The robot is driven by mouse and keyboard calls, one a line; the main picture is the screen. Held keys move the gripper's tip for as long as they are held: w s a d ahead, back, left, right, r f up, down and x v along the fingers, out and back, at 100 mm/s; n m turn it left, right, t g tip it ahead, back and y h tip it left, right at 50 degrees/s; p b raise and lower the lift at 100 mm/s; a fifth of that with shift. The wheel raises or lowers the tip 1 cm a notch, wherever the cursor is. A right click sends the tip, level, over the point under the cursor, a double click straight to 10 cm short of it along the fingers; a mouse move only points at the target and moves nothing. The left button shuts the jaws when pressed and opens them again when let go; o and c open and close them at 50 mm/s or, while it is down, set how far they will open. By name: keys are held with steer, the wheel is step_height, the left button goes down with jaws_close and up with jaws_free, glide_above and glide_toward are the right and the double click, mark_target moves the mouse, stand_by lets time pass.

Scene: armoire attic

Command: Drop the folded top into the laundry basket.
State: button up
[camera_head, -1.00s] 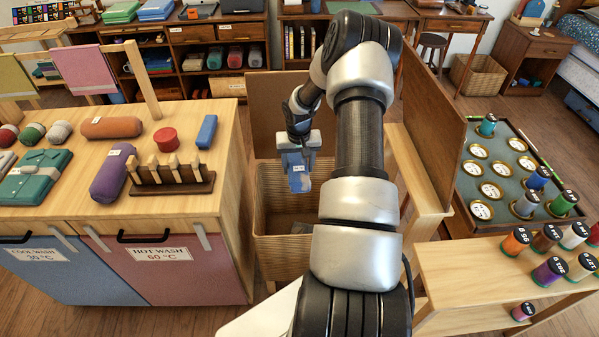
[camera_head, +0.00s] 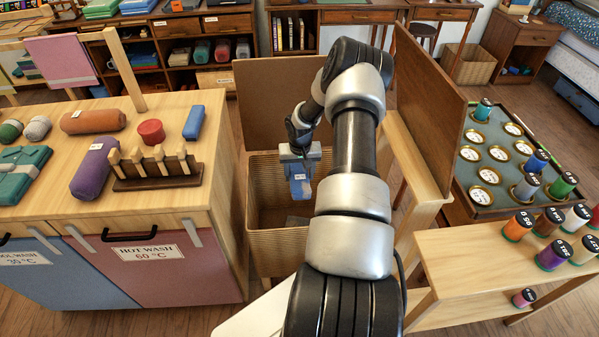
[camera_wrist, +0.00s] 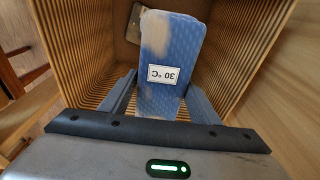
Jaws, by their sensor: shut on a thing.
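The folded top (camera_head: 300,185) is a blue bundle with pale patches and a white "30 °C" label. My gripper (camera_head: 300,165) is shut on it and holds it hanging over the open top of the wicker laundry basket (camera_head: 270,246). In the wrist view, the folded top (camera_wrist: 170,62) sits between the two fingers (camera_wrist: 160,100), with the ribbed basket walls (camera_wrist: 75,45) around it. A small grey-brown item lies on the basket floor, mostly hidden behind the top.
A wooden counter (camera_head: 130,205) with rolled clothes and a peg rack stands to the left. An upright brown panel (camera_head: 430,110) and a shelf of thread spools (camera_head: 500,255) stand to the right. Another brown panel (camera_head: 275,100) rises behind the basket.

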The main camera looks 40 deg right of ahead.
mark_target(300, 177)
steer(key=o, duration=1.2)
steer(key=shift+o, duration=0.2)
step_height(300, 177, up, 17)
steer(key=s+a+p, duration=0.1)
steer(key=s+p, duration=0.1)
steer(key=shift+a+p, duration=0.2)
steer(key=shift+p, duration=0.15)
steer(key=shift+s+r, duration=0.1)
